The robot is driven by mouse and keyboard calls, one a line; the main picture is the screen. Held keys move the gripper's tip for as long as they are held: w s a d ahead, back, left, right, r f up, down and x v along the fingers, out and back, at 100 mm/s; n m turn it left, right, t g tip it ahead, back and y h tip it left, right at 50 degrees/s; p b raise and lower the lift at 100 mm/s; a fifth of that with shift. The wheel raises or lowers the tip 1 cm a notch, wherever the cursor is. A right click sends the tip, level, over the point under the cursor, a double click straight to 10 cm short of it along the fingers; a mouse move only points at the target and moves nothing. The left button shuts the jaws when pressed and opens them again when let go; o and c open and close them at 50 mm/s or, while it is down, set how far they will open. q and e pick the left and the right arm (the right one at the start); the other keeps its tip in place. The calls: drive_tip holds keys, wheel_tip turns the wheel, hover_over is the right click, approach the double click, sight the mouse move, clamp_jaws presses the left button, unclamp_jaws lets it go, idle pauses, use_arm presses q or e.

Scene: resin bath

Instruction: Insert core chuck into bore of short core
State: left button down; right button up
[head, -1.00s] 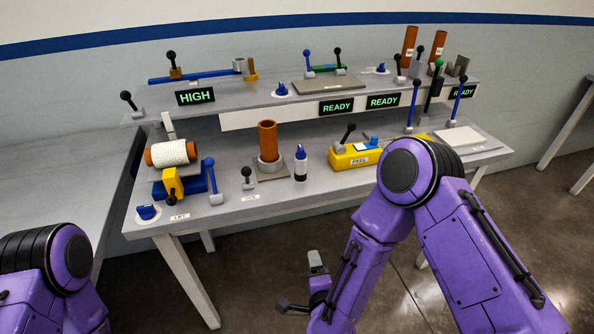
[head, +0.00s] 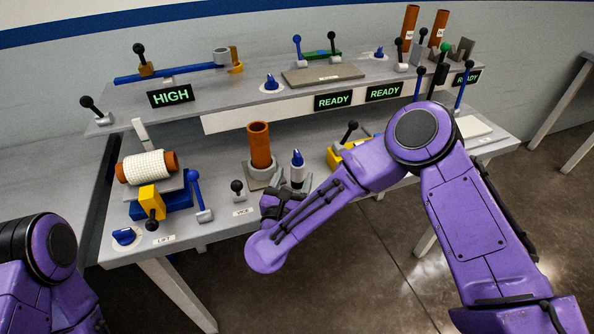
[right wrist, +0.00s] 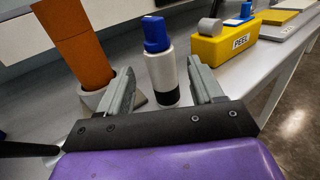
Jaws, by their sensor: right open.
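A short orange-brown core (head: 260,145) stands upright in a grey ring holder on the lower bench. It also shows in the right wrist view (right wrist: 78,45), leaning in the picture, left of my fingers. No part is clearly recognisable as the core chuck. My right gripper (head: 284,193) is at the bench's front edge, just before a white bottle with a blue cap (head: 297,165). In the right wrist view my right gripper (right wrist: 163,88) is open, with the bottle (right wrist: 162,72) showing between its fingers. Whether they touch it is unclear. My left gripper is out of view.
A white-wrapped core (head: 147,167) lies on a blue lift at left. A small black-knobbed lever (head: 238,192) stands left of my right gripper. The yellow PEEL box (right wrist: 228,46) is right of the bottle. Two tall brown tubes (head: 410,25) stand on the upper shelf.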

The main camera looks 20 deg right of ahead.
sight(296, 173)
drive_tip(key=p+x, duration=0.1)
drive_tip(key=x, duration=0.3)
drive_tip(key=shift+d+r, duration=0.1)
drive_tip(key=shift+d, duration=0.05)
drive_tip(key=c, duration=1.2)
